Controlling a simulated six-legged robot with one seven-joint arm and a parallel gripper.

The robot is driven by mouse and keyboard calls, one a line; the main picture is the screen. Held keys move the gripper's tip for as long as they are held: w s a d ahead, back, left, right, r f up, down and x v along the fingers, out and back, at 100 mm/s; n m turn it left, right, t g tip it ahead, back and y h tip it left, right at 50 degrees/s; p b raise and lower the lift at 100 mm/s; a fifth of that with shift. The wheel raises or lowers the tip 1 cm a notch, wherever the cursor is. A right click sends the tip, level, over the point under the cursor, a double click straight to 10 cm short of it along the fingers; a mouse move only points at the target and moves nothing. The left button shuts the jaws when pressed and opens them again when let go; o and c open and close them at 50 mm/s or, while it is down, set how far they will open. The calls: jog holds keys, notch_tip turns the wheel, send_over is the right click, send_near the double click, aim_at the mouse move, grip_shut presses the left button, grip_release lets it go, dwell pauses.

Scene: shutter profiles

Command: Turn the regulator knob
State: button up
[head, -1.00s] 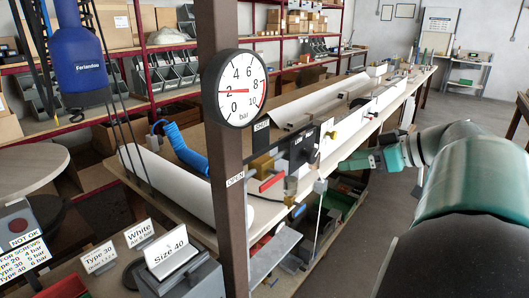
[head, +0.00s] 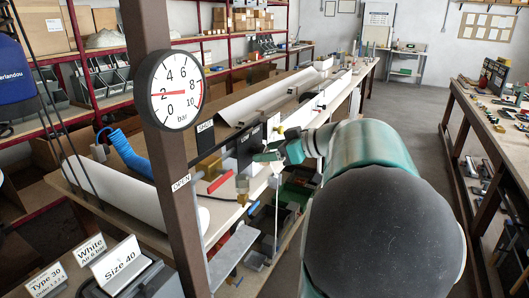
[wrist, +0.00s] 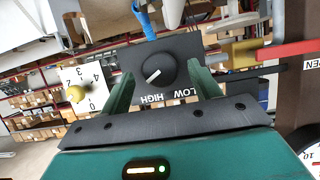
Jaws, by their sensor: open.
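The regulator knob (wrist: 155,73) is round and black with a white pointer line, on a black panel (wrist: 190,52) lettered LOW and HIGH, upside down in the wrist view. My gripper (wrist: 160,69) is open, one finger on each side of the knob in that picture; contact cannot be told. In the head view my gripper (head: 268,157) is beside the black panel (head: 247,148) at the bench edge, and the knob cannot be made out. A round pressure gauge (head: 175,91) on a brown post has its red needle near 2 bar.
A yellow knob (wrist: 76,94) stands before a white numbered dial (wrist: 88,80). A red handle (head: 219,182) and a brass fitting (head: 242,186) are at the bench's near edge. The brown post (head: 180,190) stands at left. The aisle floor (head: 412,110) is clear.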

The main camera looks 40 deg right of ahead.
jog(key=shift+x, duration=0.95)
jog(key=c, duration=0.9)
jog(key=shift+c, duration=0.2)
jog(key=m+y, duration=0.2)
jog(key=m, duration=0.2)
jog(key=m+y, duration=0.3)
jog(key=m, duration=0.1)
jog(key=shift+d+f+g, duration=0.1)
jog(key=shift+d+g, duration=0.05)
jog(key=shift+g, duration=0.15)
jog(key=shift+m, duration=0.3)
